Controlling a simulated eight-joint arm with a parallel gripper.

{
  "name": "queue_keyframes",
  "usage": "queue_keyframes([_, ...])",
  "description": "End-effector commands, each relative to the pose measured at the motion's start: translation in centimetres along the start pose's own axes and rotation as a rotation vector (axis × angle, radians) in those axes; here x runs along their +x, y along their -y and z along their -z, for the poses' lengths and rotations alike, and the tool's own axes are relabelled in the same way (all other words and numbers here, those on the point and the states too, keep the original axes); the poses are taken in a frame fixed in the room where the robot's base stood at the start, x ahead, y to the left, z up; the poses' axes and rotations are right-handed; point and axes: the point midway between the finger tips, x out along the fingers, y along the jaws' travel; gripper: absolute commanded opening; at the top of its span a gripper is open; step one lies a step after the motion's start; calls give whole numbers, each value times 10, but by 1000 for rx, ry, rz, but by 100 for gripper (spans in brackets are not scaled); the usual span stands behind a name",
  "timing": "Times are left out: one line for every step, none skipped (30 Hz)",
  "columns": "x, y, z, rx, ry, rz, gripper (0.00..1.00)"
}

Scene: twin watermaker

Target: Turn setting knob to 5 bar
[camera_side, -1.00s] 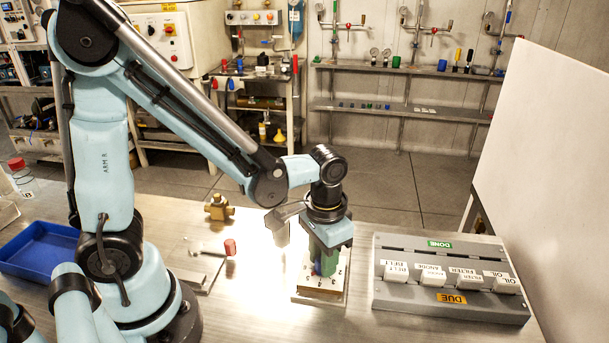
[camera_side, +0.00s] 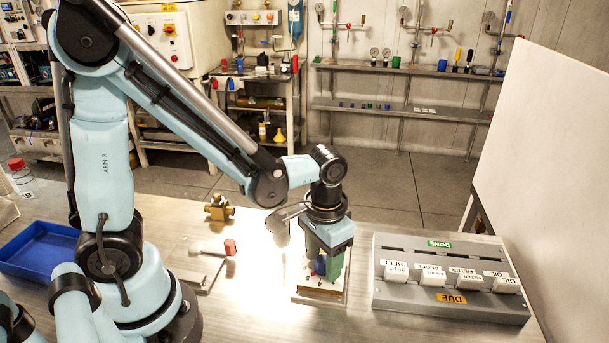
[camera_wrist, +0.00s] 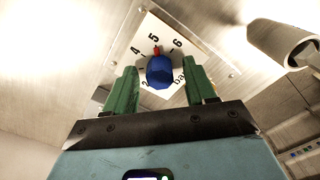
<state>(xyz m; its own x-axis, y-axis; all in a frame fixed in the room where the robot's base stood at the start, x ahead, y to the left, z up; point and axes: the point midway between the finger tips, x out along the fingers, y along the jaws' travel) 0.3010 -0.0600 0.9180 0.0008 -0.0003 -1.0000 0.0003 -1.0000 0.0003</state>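The setting knob (camera_wrist: 160,72) is blue with a red pointer, on a white dial plate (camera_wrist: 143,45) marked with numbers and "bar". In the wrist view the red pointer (camera_wrist: 156,50) points at the 5, between the 4 and the 6. My gripper (camera_wrist: 161,78) has two green fingers, one on each side of the knob, with a visible gap on both sides. In the side view my gripper (camera_side: 324,268) points down over the dial plate (camera_side: 320,292), and the blue knob (camera_side: 320,265) shows between the fingers.
A grey DUE/DONE board (camera_side: 450,312) with several labelled white tabs stands right of the dial. A red-capped tool (camera_side: 230,247) and a brass fitting (camera_side: 218,208) lie to the left. A blue tray (camera_side: 40,250) is at the far left.

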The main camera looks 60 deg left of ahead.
Motion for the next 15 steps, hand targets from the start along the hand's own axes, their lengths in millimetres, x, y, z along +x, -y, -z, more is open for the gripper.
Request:
queue_keyframes([0,0,0,0,0,0,55])
queue_keyframes([0,0,0,0,0,0,55])
queue_keyframes([0,0,0,0,0,0,55])
queue_keyframes([-1,0,0,0,0,0,55])
queue_keyframes([-2,0,0,0,1,0,55])
queue_keyframes([-3,0,0,0,1,0,55])
queue_keyframes([-5,0,0,0,1,0,55])
queue_keyframes([-7,0,0,0,1,0,55])
queue_keyframes([-10,0,0,0,1,0,55])
queue_keyframes([-13,0,0,0,0,0,55])
queue_keyframes([-16,0,0,0,0,0,55])
queue_keyframes([-21,0,0,0,0,0,55])
queue_keyframes([-25,0,-1,0,0,0,55])
queue_keyframes([-29,0,0,0,0,0,55])
queue_keyframes([-35,0,0,0,1,0,55])
